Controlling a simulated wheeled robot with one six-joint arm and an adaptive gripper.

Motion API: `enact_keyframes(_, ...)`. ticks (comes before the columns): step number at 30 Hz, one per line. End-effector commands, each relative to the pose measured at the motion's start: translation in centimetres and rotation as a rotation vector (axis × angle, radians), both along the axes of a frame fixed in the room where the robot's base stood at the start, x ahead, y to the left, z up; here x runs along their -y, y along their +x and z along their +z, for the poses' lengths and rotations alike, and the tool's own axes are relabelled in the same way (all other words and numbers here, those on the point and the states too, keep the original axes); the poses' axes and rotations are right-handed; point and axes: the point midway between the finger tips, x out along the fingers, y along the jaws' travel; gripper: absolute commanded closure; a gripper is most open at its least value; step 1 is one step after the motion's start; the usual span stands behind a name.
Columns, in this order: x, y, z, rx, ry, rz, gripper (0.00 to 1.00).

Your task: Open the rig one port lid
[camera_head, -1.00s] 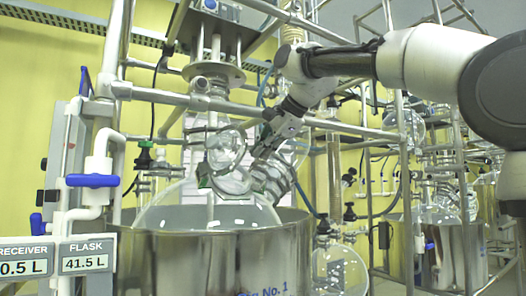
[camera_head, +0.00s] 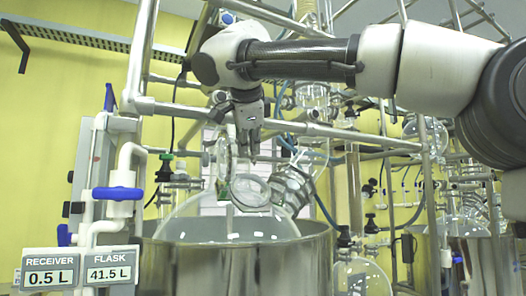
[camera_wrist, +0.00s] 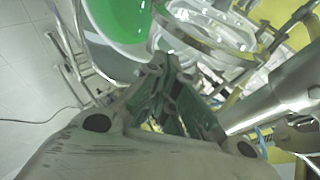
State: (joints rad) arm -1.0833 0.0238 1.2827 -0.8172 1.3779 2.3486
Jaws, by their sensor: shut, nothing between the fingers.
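The rig one flask (camera_head: 215,218) is a large clear glass vessel in a steel bath. Its port (camera_head: 250,192) is a short glass neck with a round rim on top. A round clear disc in a ring, which looks like the port lid (camera_head: 222,160), stands steeply tilted up at the left of the port. My gripper (camera_head: 254,158) points down just above the port, right of the lid, shut and empty. In the wrist view its fingertips (camera_wrist: 165,72) lie close to a glass ring (camera_wrist: 205,38), with green (camera_wrist: 120,15) beside it. I cannot tell whether they touch.
The steel bath (camera_head: 240,268) surrounds the flask. Metal frame bars (camera_head: 330,130) cross behind and right of my gripper. A second glass neck (camera_head: 298,180) rises right of the port. Receiver and flask displays (camera_head: 78,268) and a blue-handled valve (camera_head: 118,193) stand at left.

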Motion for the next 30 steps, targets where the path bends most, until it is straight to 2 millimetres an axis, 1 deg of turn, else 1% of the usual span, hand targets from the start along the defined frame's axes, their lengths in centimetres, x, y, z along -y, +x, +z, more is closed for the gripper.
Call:
enact_keyframes(1,-0.6,-0.3,0.0,-0.001,0.0,0.003,1.0)
enact_keyframes(6,-2.0,-0.9,0.0,-0.002,0.001,0.003,1.0)
enact_keyframes(12,-2.9,-1.3,-0.1,-0.002,0.001,0.001,1.0)
enact_keyframes(30,-3.0,-1.2,-0.1,-0.002,0.002,0.0,1.0)
